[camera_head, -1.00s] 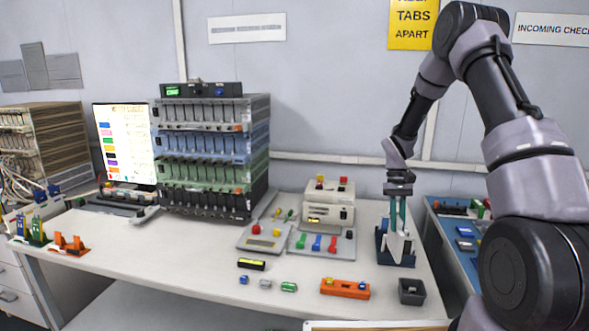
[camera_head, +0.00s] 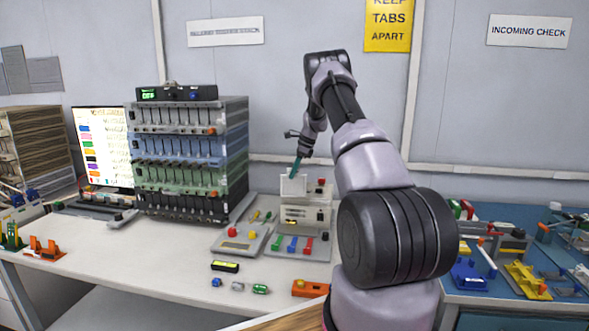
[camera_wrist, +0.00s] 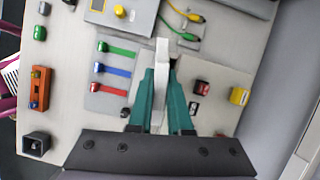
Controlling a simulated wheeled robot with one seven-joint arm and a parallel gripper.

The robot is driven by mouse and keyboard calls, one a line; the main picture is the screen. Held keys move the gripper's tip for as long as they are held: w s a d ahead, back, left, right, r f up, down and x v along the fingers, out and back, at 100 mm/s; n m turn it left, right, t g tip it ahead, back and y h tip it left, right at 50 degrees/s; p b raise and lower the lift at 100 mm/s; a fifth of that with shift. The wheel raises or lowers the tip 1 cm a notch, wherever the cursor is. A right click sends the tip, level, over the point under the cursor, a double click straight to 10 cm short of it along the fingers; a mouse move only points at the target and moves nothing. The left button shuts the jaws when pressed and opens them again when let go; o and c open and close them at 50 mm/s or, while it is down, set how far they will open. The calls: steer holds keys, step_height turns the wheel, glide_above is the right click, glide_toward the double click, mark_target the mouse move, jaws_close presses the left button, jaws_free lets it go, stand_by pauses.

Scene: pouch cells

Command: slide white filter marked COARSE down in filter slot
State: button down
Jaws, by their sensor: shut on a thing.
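My gripper (camera_head: 296,172) is shut on a thin white plate, the white filter (camera_head: 293,187). In the wrist view the filter (camera_wrist: 161,85) stands edge-on between the teal fingers (camera_wrist: 160,105). No marking on it can be read. The filter is raised above the table, over or just in front of the top of the white boxy device (camera_head: 305,214); I cannot tell whether they touch. The device's top also shows in the wrist view (camera_wrist: 224,92), partly behind the fingers. I cannot make out a filter slot in either view.
A pad with green, blue and red clips (camera_head: 291,244) lies in front of the device. A tall cell rack (camera_head: 190,155) stands to the left. An orange block (camera_head: 310,289) lies near the front edge. A dark open cup (camera_wrist: 36,143) shows in the wrist view. My arm hides the table's right part.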

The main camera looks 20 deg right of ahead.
mark_target(297, 190)
steer(key=shift+w+d+r+m+t, duration=0.15)
steer(key=shift+w+d+r+m, duration=0.15)
steer(key=shift+w+d+m, duration=0.2)
steer(key=shift+w+d+r+m+t, duration=0.15)
steer(key=shift+w+d+r+m, duration=0.2)
steer(key=shift+d+m, duration=0.2)
steer(key=shift+f, duration=3.75)
steer(key=shift+f, duration=0.15)
steer(key=shift+f, duration=1.55)
steer(key=c, duration=0.8)
jaws_free()
steer(key=shift+o, duration=0.2)
steer(key=shift+d+r, duration=0.1)
